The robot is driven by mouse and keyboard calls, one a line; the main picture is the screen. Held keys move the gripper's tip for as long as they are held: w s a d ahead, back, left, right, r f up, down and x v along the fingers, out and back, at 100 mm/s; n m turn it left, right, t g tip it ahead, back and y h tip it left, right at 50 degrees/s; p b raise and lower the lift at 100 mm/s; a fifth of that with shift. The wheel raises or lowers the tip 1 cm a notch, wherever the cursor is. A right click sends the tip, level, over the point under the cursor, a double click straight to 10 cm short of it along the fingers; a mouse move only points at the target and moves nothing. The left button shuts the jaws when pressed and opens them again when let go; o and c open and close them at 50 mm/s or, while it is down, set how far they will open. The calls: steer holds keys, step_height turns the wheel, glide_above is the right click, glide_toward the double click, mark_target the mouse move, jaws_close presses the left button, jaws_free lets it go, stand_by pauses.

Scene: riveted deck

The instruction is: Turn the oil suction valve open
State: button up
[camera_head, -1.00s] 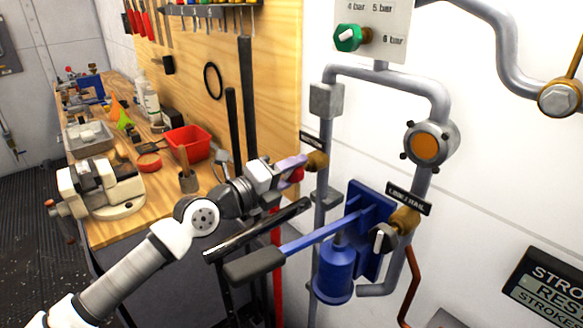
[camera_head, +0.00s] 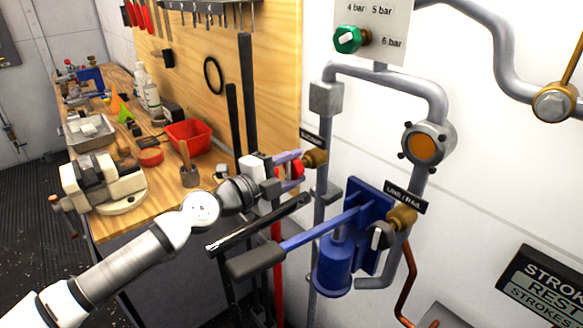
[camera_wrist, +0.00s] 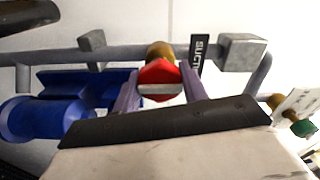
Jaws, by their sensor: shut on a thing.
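The oil suction valve has a red knob (camera_wrist: 158,72) with a pale bar across its face, on a brass body (camera_head: 315,158). A black label (camera_wrist: 198,58) reading "SUCTI…" sits beside it in the wrist view. My gripper (camera_head: 291,168) is at the knob, its two purple fingers one on each side of it. In the wrist view my gripper (camera_wrist: 160,88) is shut on the red knob, whose bar runs across from finger to finger. The fingers partly hide the knob in the head view.
A blue hand pump (camera_head: 335,262) with a long dark-gripped lever (camera_head: 258,262) stands just below my gripper. A second valve with a black and white knob (camera_head: 381,238) is to its right. Grey pipes (camera_head: 322,190) run up the wall. A cluttered workbench (camera_head: 120,225) is at left.

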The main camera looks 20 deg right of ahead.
stand_by(0.3)
steer(key=o, duration=1)
steer(key=b+v, duration=0.5)
steer(key=v, duration=0.9)
steer(key=shift+d, duration=0.1)
